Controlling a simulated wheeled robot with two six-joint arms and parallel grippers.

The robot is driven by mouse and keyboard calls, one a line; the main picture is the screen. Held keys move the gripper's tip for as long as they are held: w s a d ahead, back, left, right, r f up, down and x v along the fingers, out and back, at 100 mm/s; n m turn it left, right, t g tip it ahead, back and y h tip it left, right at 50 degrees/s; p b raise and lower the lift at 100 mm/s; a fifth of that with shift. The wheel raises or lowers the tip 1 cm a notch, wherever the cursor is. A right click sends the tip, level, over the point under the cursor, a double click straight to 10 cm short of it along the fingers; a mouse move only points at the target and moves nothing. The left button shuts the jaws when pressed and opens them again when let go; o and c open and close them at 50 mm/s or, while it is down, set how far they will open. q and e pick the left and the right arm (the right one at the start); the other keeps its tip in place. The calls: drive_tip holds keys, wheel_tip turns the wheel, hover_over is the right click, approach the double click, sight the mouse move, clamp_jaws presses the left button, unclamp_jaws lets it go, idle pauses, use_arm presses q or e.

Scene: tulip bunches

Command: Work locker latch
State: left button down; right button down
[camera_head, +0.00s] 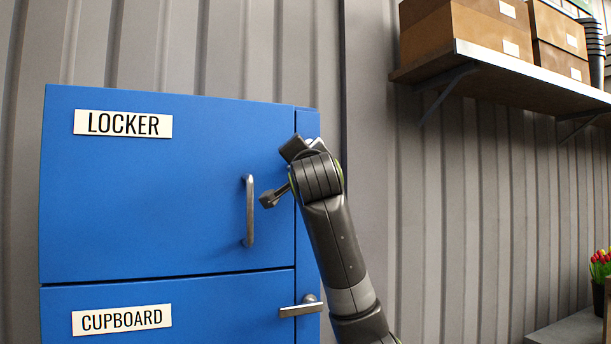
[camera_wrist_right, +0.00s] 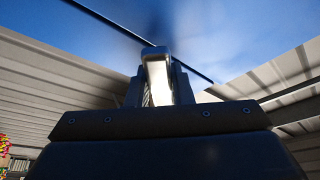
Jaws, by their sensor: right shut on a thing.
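The blue locker door (camera_head: 160,190), labelled LOCKER, sits flush in its frame and looks shut. A grey upright pull handle (camera_head: 249,210) is near its right edge. My right gripper (camera_head: 296,148) is at the door's upper right edge, in front of the locker latch, and hides most of it. In the right wrist view a pale metal piece, the locker latch lever (camera_wrist_right: 157,75), stands between the two dark fingers of my right gripper (camera_wrist_right: 158,88), which is shut on it. The lever's angle is hard to tell. My left gripper is not in view.
Below is a blue cupboard door (camera_head: 220,318) with its own latch (camera_head: 301,308), its bar lying level across the door edge. A shelf (camera_head: 530,68) with cardboard boxes (camera_head: 465,30) is at upper right. Red and yellow tulips (camera_head: 600,265) stand at the right edge.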

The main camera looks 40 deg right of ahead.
drive_tip(key=shift+a+r+m+g+h+b, duration=0.15)
drive_tip(key=shift+m+g+b, duration=0.1)
drive_tip(key=shift+m, duration=0.3)
drive_tip(key=shift+a+r+m+g+h+b, duration=0.15)
drive_tip(key=shift+m+b, duration=0.1)
drive_tip(key=shift+m, duration=0.3)
drive_tip(key=shift+a+r+m+g+b, duration=0.15)
drive_tip(key=shift+m+g+b, duration=0.3)
drive_tip(key=shift+m, duration=0.65)
drive_tip(key=m, duration=0.1)
drive_tip(key=r+m+g, duration=0.1)
drive_tip(key=shift+w+m, duration=0.1)
drive_tip(key=shift+m, duration=0.2)
drive_tip(key=shift+r+m+g, duration=0.4)
drive_tip(key=shift+m+g, duration=0.05)
drive_tip(key=shift+m, duration=0.75)
drive_tip(key=c, duration=1.3)
unclamp_jaws()
drive_tip(key=shift+a, duration=0.1)
